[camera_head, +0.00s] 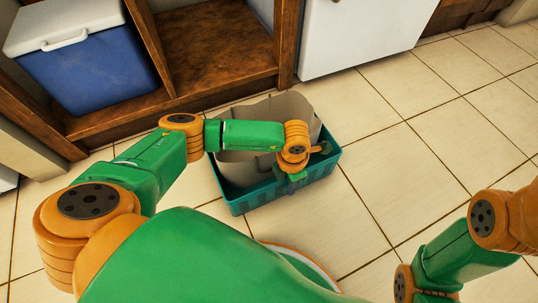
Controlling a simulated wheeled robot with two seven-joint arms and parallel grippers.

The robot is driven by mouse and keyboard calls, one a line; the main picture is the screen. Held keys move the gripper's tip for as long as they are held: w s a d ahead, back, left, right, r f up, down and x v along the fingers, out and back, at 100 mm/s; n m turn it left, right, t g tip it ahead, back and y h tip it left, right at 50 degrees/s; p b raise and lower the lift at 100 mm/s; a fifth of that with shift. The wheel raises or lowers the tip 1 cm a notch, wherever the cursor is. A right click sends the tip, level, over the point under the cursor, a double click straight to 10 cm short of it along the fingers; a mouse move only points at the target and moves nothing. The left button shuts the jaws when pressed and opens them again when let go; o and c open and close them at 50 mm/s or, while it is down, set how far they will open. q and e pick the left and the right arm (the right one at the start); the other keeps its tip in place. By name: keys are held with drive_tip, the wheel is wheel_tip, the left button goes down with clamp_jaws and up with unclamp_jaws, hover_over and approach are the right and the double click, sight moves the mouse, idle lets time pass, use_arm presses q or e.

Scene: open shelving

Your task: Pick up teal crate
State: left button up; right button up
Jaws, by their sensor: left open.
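The teal crate (262,198) stands on the tiled floor in the middle of the head view, in front of the wooden shelving. A beige, open-topped container or bag (240,171) stands up inside it. My left arm reaches across from the left, over the crate. My left gripper (302,170) is open at the crate's right part, by its near side; the fingers are small and partly hidden by the wrist, so I cannot tell whether they touch the rim. My right arm comes in at the lower right, with its gripper out of view.
Wooden shelving (218,88) stands behind the crate. A blue cooler with a white lid (88,77) sits in its left bay. A white cabinet or appliance (365,32) is at the top. The tiled floor (440,125) to the right is clear.

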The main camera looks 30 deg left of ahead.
use_arm(q)
clamp_jaws()
idle(1.4)
